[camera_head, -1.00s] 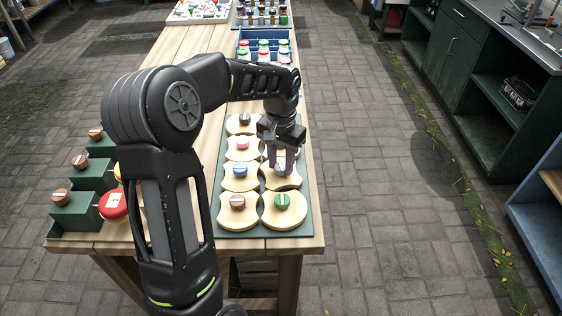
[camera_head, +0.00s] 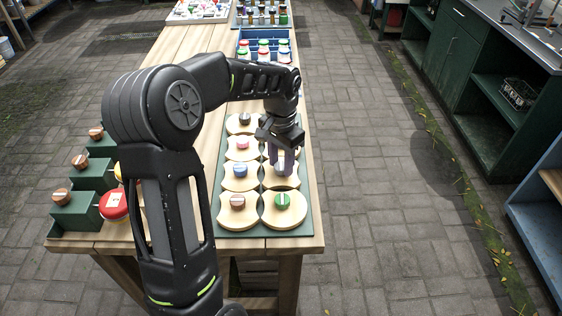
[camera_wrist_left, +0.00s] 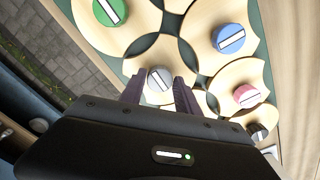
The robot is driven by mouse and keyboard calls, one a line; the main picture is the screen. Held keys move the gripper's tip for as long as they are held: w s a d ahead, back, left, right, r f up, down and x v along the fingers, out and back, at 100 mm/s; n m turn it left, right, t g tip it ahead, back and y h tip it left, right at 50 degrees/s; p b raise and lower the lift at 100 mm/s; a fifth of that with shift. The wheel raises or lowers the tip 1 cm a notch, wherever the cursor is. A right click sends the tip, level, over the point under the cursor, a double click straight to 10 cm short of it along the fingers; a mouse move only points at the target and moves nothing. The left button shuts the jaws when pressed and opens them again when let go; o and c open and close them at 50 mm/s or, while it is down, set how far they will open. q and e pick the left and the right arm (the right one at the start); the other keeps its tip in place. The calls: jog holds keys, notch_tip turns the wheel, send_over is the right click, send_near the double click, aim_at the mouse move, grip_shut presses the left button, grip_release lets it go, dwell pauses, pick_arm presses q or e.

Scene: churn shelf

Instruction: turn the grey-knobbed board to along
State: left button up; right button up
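The grey-knobbed board (camera_head: 283,183) is a pale wooden piece with curved-in edges on the green base, behind the green-knobbed board (camera_head: 283,212). In the left wrist view its wood (camera_wrist_left: 160,56) shows around the grey knob (camera_wrist_left: 159,82), whose white bar lies at a slant. My left gripper (camera_wrist_left: 158,92) points down over this board. Its two purple-grey fingers stand on either side of the knob and look closed against it. In the head view the gripper (camera_head: 284,160) and wrist hide much of the knob. My right gripper is in neither view.
Boards with blue (camera_head: 240,170), pink (camera_head: 242,142), brown (camera_head: 238,202) and dark knobs sit close around it. A blue crate (camera_head: 245,46) stands farther back. The aisle at right is clear.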

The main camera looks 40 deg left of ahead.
aim_at(281, 166)
pick_arm(q)
jog(key=o, duration=0.3)
jog(key=shift+o, duration=0.2)
jog(key=shift+r+b, duration=0.35)
jog(key=shift+r, duration=3.6)
jog(key=shift+f, duration=0.1)
